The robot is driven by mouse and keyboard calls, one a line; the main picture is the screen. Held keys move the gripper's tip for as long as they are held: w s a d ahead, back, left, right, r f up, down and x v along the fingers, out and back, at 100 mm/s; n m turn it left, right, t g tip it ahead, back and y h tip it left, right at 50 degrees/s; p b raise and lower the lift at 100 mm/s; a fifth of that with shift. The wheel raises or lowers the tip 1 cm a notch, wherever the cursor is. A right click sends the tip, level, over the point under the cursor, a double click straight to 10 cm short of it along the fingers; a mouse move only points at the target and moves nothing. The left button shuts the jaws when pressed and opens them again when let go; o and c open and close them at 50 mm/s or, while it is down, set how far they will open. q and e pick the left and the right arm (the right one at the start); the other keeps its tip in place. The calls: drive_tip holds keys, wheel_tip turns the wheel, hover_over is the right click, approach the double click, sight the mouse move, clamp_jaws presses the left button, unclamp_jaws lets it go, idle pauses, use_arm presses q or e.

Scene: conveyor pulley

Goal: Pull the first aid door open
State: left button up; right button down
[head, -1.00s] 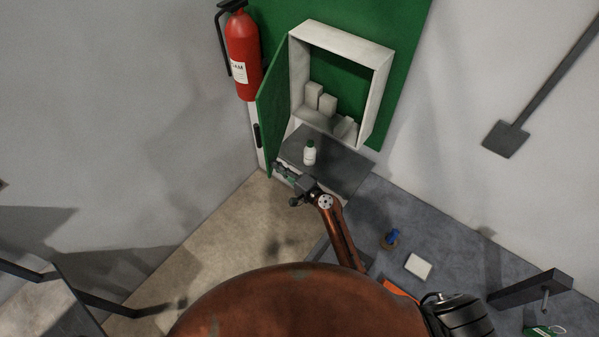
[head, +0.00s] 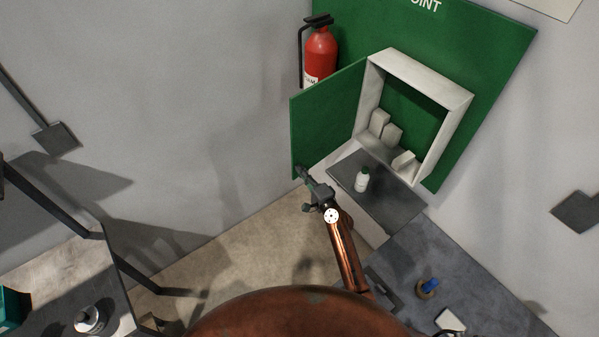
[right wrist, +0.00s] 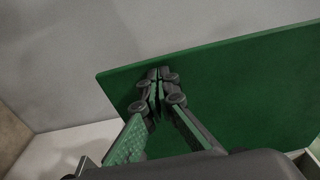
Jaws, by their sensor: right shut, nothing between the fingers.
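The first aid door (head: 325,122) is a green panel hinged at the left side of the white cabinet (head: 455,112). It stands swung out to the left, and the cabinet's inside shows, with several white boxes in it. My right gripper (head: 301,172) is shut and empty at the door's lower left corner. In the right wrist view the closed fingertips (right wrist: 157,76) lie in front of the green door (right wrist: 240,90), near its edge; I cannot tell whether they touch it. The door's handle is not visible. My left gripper is not in view.
A red fire extinguisher (head: 320,55) hangs on the wall behind the door. A blue-and-brown item (head: 427,288) lies on the grey surface at lower right.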

drive_tip(key=s+d, duration=0.1)
drive_tip(key=s, duration=1.2)
drive_tip(key=shift+b, duration=0.45)
drive_tip(key=shift+f, duration=0.1)
